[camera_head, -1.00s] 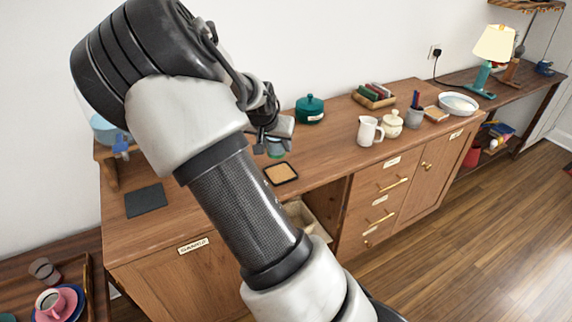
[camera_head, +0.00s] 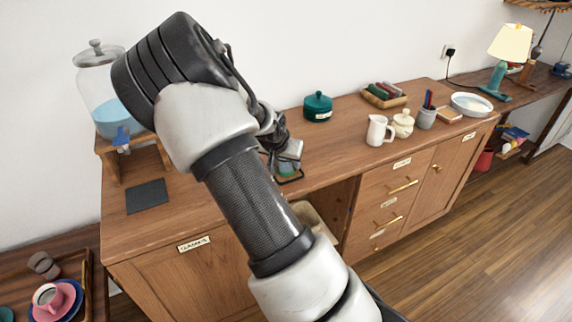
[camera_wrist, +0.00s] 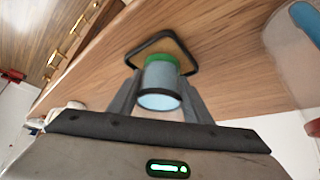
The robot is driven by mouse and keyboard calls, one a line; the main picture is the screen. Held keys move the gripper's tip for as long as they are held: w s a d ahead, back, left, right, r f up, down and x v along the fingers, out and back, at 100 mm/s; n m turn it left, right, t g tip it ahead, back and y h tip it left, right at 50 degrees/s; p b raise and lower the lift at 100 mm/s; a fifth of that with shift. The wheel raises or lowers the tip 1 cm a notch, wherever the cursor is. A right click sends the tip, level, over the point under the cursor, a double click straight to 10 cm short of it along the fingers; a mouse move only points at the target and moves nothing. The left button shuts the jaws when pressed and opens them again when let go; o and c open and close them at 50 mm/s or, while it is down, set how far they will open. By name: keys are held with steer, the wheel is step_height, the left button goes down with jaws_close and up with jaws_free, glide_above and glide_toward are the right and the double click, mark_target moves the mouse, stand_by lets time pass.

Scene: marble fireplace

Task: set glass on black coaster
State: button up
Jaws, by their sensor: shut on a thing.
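My gripper (camera_head: 284,160) is shut on the glass (camera_head: 287,168), a small bluish cup with green at its far end. The glass shows between the fingers in the wrist view (camera_wrist: 160,85). It is over a square coaster with a black rim (camera_head: 299,178), whose rim also frames the glass's far end in the wrist view (camera_wrist: 190,63). I cannot tell if the glass touches this coaster. A plain dark, flat square (camera_head: 147,196) lies bare on the cabinet top at the left. My arm hides part of the cabinet top between the two squares.
A glass drink dispenser (camera_head: 103,90) on a wooden stand is at the back left. A teal lidded pot (camera_head: 318,107) is behind my gripper. A white pitcher (camera_head: 378,131), a lidded jar (camera_head: 402,124) and a pen cup (camera_head: 426,118) stand to the right.

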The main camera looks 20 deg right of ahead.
steer(key=shift+f, duration=0.1)
steer(key=o, duration=1)
steer(key=shift+f, duration=0.15)
steer(key=shift+o, duration=0.2)
steer(key=shift+s+a+r, duration=0.1)
steer(key=shift+a+r, duration=0.05)
steer(key=shift+r, duration=0.35)
steer(key=s+a+r+n+y+p, duration=0.35)
steer(key=s+a+r+y, duration=0.25)
steer(key=s+a+r, duration=1.1)
steer(key=s+r+n+h, duration=0.1)
steer(key=s+r+n, duration=0.4)
steer(key=s+r, duration=0.5)
steer(key=s, duration=0.4)
steer(key=shift+s+d+r+t+p, duration=0.15)
steer(key=shift+s+d+t+p, duration=0.1)
steer(key=shift+t+p, duration=0.15)
